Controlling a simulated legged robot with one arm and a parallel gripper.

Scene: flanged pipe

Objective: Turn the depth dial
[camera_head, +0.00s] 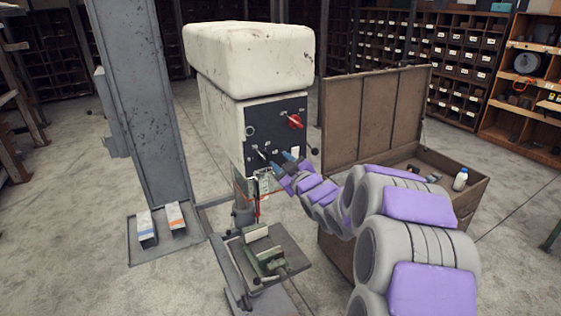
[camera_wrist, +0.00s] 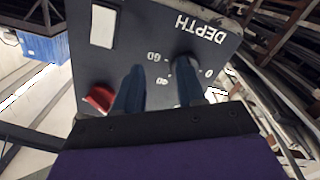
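The drill press's dark control panel (camera_head: 262,128) faces my gripper (camera_head: 285,161), whose fingertips are at its lower part. In the wrist view, the panel (camera_wrist: 150,35) shows an upside-down DEPTH label (camera_wrist: 200,28) and scale numbers including 60 and 0. My gripper (camera_wrist: 158,88) has its two blue fingers apart over this scale. The panel shows between them, and I see nothing clasped.
A red switch (camera_head: 295,121) is on the panel's upper right. A vise (camera_head: 268,258) sits on the press table below. An open wooden chest (camera_head: 375,115) stands close on the right, partly behind my arm. A grey column (camera_head: 145,100) stands left. Floor is clear at front left.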

